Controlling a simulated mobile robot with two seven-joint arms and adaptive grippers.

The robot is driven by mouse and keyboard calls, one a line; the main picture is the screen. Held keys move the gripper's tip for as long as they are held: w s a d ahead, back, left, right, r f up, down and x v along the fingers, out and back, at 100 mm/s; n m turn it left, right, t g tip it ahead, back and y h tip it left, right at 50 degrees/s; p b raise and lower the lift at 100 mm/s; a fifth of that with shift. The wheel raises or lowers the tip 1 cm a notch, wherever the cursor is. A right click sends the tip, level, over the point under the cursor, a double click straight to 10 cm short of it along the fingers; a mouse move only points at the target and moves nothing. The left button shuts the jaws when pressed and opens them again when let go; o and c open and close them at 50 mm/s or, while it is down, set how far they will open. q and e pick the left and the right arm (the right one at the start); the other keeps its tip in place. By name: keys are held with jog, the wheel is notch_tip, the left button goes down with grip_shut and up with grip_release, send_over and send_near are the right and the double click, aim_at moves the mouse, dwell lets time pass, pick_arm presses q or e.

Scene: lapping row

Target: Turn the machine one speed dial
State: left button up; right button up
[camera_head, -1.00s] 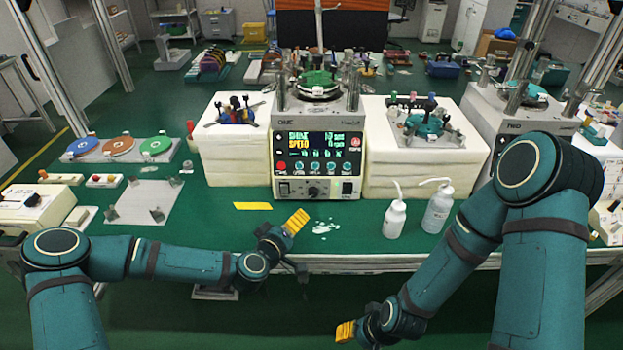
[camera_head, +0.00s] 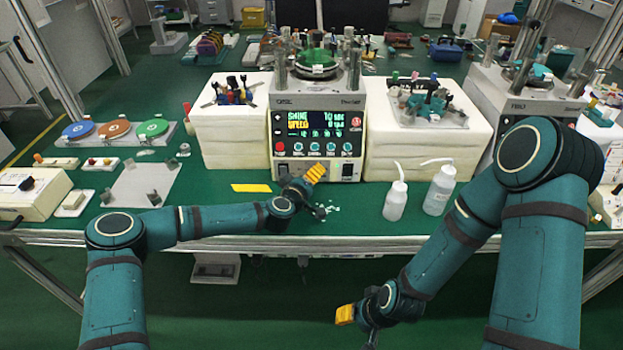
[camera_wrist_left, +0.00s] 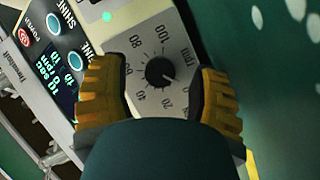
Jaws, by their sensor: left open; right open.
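Machine one (camera_head: 321,101) stands in the middle of the bench, with a lit display (camera_head: 316,122) on its front. The speed dial (camera_wrist_left: 158,71) is a small black knob on a pale plate with numbers around it, seen in the left wrist view. Its pale mark seems to point toward the 0 side. My left gripper (camera_head: 315,173) is open in front of the lower panel and hides the dial in the head view. In the left wrist view its yellow fingers (camera_wrist_left: 160,95) stand apart on either side of the plate, with nothing held. My right gripper (camera_head: 346,314) is open and empty, low in front of the bench.
Two wash bottles, a short one (camera_head: 396,200) and a taller one (camera_head: 439,190), stand to the right of my left gripper. A yellow strip (camera_head: 251,188) lies to its left. White blocks (camera_head: 231,135) flank the machine. A pale spill lies by my left gripper.

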pick_arm(q)
jog(key=shift+w+d, duration=0.15)
jog(key=shift+w, duration=0.2)
grip_shut()
